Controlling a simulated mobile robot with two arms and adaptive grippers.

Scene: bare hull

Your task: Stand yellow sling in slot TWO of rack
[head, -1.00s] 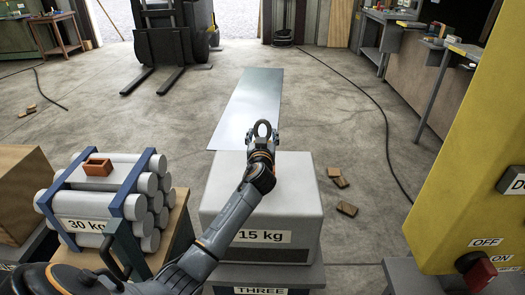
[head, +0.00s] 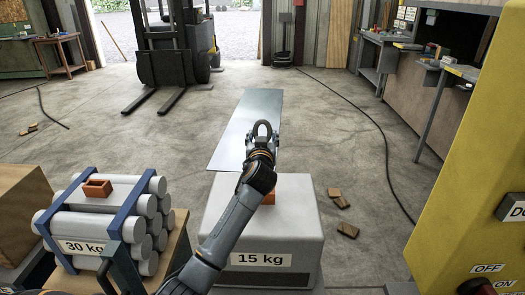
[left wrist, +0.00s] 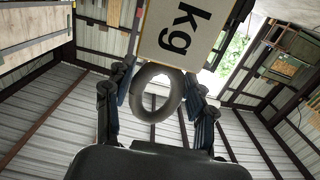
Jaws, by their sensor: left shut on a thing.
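My left gripper (head: 262,142) reaches out from the bottom of the head view, above and beyond a pale block (head: 222,210) labelled "15 kg". It is shut on a dark grey ring (head: 263,127). The ring (left wrist: 157,92) shows between the two fingers in the left wrist view. A cream panel (left wrist: 160,25) with the letters "kg" lies behind the ring there; I cannot tell whether they are joined. I see no yellow sling and no rack labelled TWO. My right gripper is not in view.
An orange brick (head: 269,196) lies on the pale block. Strapped grey cylinders (head: 85,222) marked "30 kg" stand at left with another brick (head: 97,188) on top. A yellow machine (head: 485,190) blocks the right. A metal sheet (head: 250,112) lies beyond; a forklift (head: 165,50) stands behind.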

